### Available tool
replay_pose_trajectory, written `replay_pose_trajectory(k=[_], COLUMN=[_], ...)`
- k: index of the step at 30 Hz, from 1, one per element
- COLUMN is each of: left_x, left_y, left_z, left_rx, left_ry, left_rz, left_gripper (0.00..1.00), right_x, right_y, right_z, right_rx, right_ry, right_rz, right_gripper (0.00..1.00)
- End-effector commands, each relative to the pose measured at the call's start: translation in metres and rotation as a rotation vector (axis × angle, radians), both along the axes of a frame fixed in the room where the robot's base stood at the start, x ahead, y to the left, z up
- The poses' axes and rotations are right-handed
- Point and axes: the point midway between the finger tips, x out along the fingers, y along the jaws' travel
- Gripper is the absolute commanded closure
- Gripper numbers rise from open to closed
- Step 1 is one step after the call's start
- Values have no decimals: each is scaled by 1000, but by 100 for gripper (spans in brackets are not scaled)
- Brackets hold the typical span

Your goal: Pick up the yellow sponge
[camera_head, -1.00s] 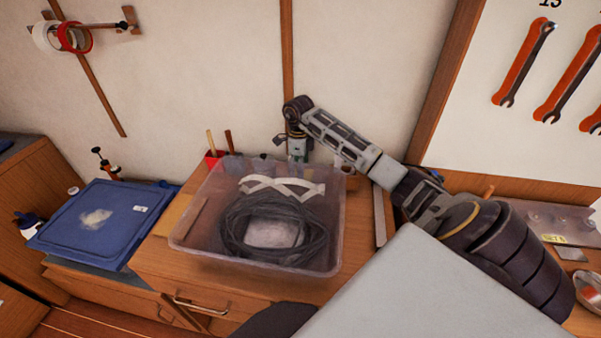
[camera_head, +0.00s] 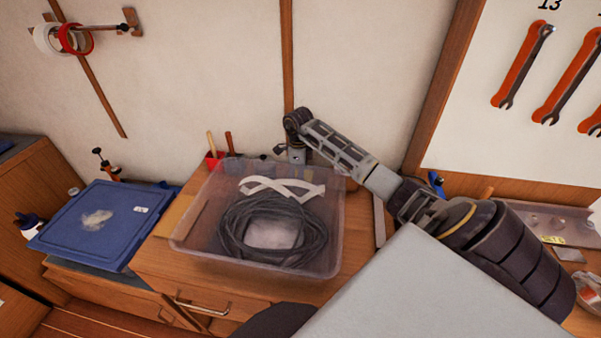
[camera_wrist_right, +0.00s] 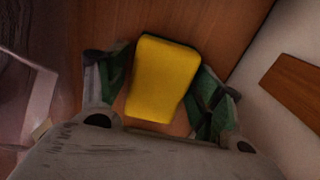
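The yellow sponge (camera_wrist_right: 165,80) shows in the right wrist view as an upright-looking block against the brown wood top. My right gripper (camera_wrist_right: 165,66) has its green-sided fingers on either side of the sponge. The fingers look spread, with a narrow gap at the left; I cannot tell whether the right finger touches it. In the head view the right arm reaches down behind the clear bin, so the fingers and the sponge are hidden there. My left gripper is not in view.
The clear plastic bin (camera_head: 190,247) holds a coiled dark line (camera_head: 232,228) and a white strap (camera_head: 285,188); its wall stands close to the right gripper. A red holder with handles (camera_head: 213,157) is behind it. A blue lidded box (camera_head: 90,240) sits at left. The wall is close behind.

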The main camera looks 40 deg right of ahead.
Motion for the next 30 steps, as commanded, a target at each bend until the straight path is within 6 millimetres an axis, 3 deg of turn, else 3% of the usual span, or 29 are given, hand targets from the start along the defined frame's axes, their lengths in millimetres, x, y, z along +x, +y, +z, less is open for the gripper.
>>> replay_pose_trajectory(k=[1,6,20,30], left_x=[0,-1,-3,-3], left_y=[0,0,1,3], left_z=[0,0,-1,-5], left_rx=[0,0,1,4], left_ry=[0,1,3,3], left_rz=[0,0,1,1], left_gripper=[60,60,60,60], right_x=[0,0,1,1], right_y=[0,0,-1,-1], right_z=[0,0,7,48], right_rx=[0,0,-1,-3], right_ry=[0,0,-2,-2], right_rz=[0,0,0,0], right_gripper=[45,65,65,65])
